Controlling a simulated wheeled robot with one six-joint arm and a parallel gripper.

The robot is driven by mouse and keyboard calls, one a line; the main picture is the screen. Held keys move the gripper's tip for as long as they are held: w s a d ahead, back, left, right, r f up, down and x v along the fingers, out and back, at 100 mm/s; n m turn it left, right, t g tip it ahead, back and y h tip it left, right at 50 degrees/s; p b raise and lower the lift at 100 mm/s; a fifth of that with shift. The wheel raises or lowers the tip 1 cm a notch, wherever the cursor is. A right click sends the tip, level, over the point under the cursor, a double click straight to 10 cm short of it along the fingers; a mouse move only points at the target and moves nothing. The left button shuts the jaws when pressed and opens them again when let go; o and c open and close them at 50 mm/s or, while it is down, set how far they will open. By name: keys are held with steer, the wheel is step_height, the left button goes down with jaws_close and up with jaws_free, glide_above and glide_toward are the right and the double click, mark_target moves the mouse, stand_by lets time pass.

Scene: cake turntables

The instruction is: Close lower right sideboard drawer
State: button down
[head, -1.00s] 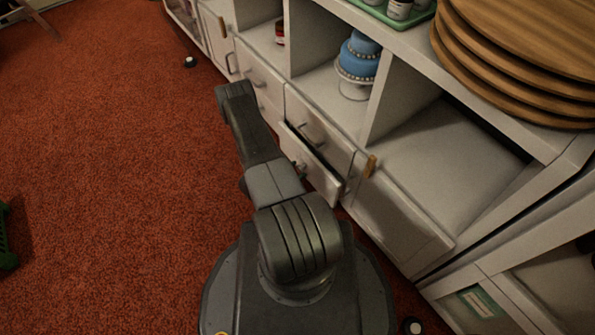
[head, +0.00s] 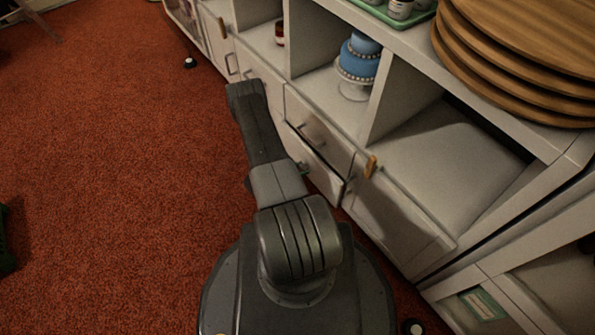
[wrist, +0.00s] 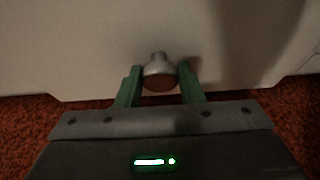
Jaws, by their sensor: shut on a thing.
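The lower right drawer (head: 325,179) of the white sideboard stands slightly open in the head view, with a narrow dark gap along its top edge. Its white front (wrist: 75,50) fills most of the wrist view. A round metal knob (wrist: 159,72) sticks out from that front. My gripper (wrist: 160,80) has its two green fingers on either side of the knob and is shut on it. In the head view the gripper is mostly hidden behind my arm.
The drawer above (head: 318,127) looks shut. Open shelves above hold a blue tiered cake (head: 358,58) on a white stand. Wooden boards (head: 515,55) are stacked on top at right.

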mark_target(304, 166)
steer(key=shift+w+d+f, duration=0.1)
steer(key=shift+w+d, duration=0.6)
steer(key=shift+d, duration=0.25)
steer(key=shift+w+d+b, duration=0.15)
steer(key=shift+w+b, duration=0.05)
steer(key=shift+b, duration=0.1)
steer(key=c, duration=1)
jaws_free()
steer(key=shift+d, duration=0.2)
steer(key=shift+a, duration=0.1)
steer(key=p+v, duration=0.3)
steer(key=v, duration=1)
steer(key=shift+s+a+r+p, duration=0.15)
steer(key=shift+a+r+p, duration=0.1)
steer(key=shift+r+p, duration=0.05)
